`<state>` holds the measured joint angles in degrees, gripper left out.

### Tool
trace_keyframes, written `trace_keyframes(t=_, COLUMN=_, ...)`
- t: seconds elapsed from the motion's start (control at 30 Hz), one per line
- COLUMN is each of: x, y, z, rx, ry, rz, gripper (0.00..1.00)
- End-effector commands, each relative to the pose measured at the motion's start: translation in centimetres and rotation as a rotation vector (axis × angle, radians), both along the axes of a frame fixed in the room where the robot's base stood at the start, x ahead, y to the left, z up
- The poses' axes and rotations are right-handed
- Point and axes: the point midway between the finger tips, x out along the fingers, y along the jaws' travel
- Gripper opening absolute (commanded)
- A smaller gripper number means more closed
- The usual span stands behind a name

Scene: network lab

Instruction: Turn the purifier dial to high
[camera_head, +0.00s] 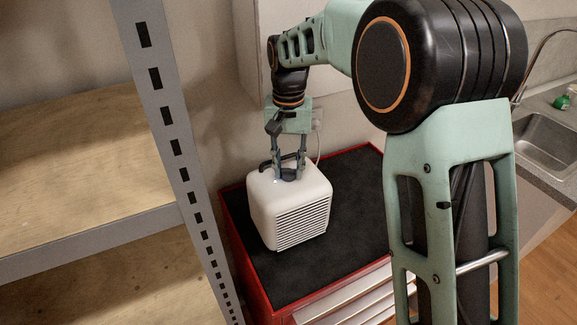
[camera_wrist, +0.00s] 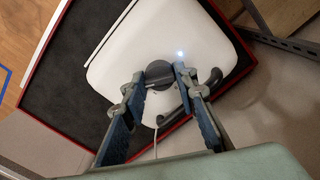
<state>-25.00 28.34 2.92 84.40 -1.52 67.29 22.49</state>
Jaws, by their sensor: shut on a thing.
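The white purifier (camera_head: 292,207) stands upright on a black-topped red cabinet, its slatted grille facing front right. Its dark round dial (camera_wrist: 159,74) is on the top face, beside a small lit spot (camera_wrist: 180,54). A dark curved handle (camera_wrist: 213,82) is also on top. My gripper (camera_head: 289,172) points down over the top of the purifier. In the wrist view my gripper (camera_wrist: 161,76) has its two fingertips against opposite sides of the dial, shut on it. Which setting the dial points to cannot be read.
The red cabinet (camera_head: 234,229) has free black mat in front of and right of the purifier. A grey metal shelf post (camera_head: 177,150) with wooden shelves stands close on the left. A sink (camera_head: 545,147) is at far right. A pale cord runs behind the purifier.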

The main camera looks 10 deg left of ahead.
Motion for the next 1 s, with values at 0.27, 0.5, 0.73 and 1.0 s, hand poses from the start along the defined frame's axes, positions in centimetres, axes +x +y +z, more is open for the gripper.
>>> trace_keyframes(t=0.27, x=0.0, y=0.0, z=0.1, rx=0.001, ry=-0.001, rz=-0.007, gripper=0.02)
trace_keyframes(t=0.5, x=0.0, y=0.0, z=0.0, rx=0.001, ry=-0.001, rz=-0.006, gripper=0.34)
trace_keyframes(t=0.73, x=0.0, y=0.0, z=0.1, rx=0.001, ry=0.000, rz=-0.005, gripper=0.34)
trace_keyframes(t=1.0, x=0.1, y=0.1, z=3.2, rx=0.002, ry=-0.004, rz=-0.005, gripper=0.34)
